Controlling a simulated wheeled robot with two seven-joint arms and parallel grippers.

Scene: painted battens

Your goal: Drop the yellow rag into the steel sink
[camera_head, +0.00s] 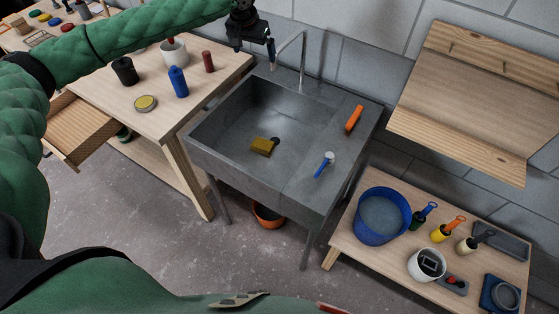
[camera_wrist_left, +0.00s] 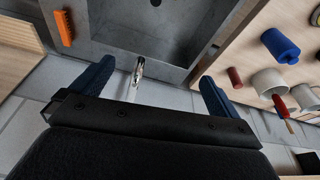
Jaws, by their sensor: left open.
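The yellow rag (camera_head: 262,146) is a small folded mustard piece lying on the floor of the steel sink (camera_head: 233,120), beside the dark drain. The grey sink also shows in the left wrist view (camera_wrist_left: 110,38), where the rag is not in sight. My left gripper (camera_head: 256,50) is above the back left of the sink, near the tap, apart from the rag. In the left wrist view my left gripper (camera_wrist_left: 152,88) has its fingers wide apart with nothing held between them.
The tap (camera_head: 302,65) rises at the sink's back edge, close to my left gripper. An orange brush (camera_head: 354,118) and a blue-handled tool (camera_head: 324,164) lie on the sink's right ledge. A wooden table (camera_head: 150,122) with a blue bottle (camera_head: 178,82) stands left.

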